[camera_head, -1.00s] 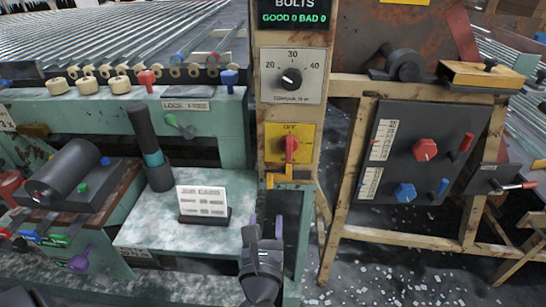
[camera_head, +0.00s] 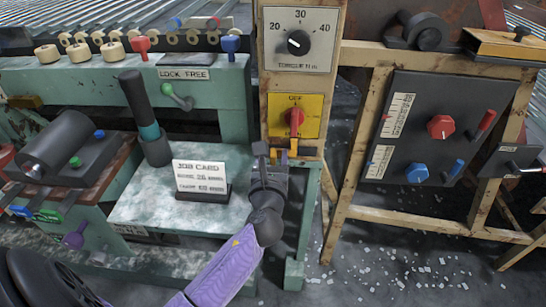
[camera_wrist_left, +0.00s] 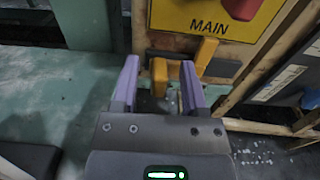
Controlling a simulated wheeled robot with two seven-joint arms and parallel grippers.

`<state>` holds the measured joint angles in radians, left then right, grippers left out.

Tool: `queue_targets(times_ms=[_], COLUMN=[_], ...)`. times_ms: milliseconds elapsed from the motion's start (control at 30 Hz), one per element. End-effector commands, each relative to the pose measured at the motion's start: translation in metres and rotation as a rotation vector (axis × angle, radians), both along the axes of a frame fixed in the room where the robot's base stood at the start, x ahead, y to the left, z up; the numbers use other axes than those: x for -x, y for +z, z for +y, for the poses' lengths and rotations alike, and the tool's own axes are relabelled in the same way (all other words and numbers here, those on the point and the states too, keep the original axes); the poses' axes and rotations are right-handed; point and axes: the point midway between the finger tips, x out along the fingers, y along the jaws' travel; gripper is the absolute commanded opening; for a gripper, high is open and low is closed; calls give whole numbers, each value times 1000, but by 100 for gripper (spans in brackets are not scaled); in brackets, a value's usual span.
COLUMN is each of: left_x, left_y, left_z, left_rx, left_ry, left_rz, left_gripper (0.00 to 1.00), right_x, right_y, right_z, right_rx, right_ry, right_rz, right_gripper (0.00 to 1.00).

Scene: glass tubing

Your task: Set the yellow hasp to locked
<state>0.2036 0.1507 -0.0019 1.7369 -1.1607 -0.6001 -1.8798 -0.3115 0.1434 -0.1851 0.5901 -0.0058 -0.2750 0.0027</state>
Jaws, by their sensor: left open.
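The yellow hasp (camera_wrist_left: 206,54) sits on the post just below the yellow MAIN switch plate (camera_wrist_left: 215,20). In the left wrist view it shows as two yellow pieces on a dark bar. The left piece (camera_wrist_left: 159,76) stands between my fingertips, with a gap on each side. In the head view only a little of the hasp (camera_head: 293,152) shows; my gripper hides the rest. My left gripper (camera_wrist_left: 160,66) is open, its purple fingers straddling the left piece. It also shows in the head view (camera_head: 271,154). My right gripper is out of view.
A red rotary switch (camera_head: 295,118) is on the plate above the hasp. A job card (camera_head: 199,177) stands on the green bench to the left. A dark panel with red and blue knobs (camera_head: 430,130) stands to the right on a wooden frame.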

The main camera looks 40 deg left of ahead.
Motion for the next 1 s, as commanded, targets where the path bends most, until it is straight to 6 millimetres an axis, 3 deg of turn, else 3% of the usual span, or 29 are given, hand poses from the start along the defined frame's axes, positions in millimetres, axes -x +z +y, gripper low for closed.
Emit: queue_targets(times_ms=[33,300,1000], left_x=[0,0,0], left_y=[0,0,0], left_z=[0,0,0], left_rx=[0,0,1], left_ry=[0,0,0], left_rz=[0,0,1], left_gripper=[56,0,0], right_x=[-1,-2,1], right_y=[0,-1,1], right_z=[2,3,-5], right_rx=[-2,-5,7], right_ry=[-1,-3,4], right_rz=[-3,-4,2], right_gripper=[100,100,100])
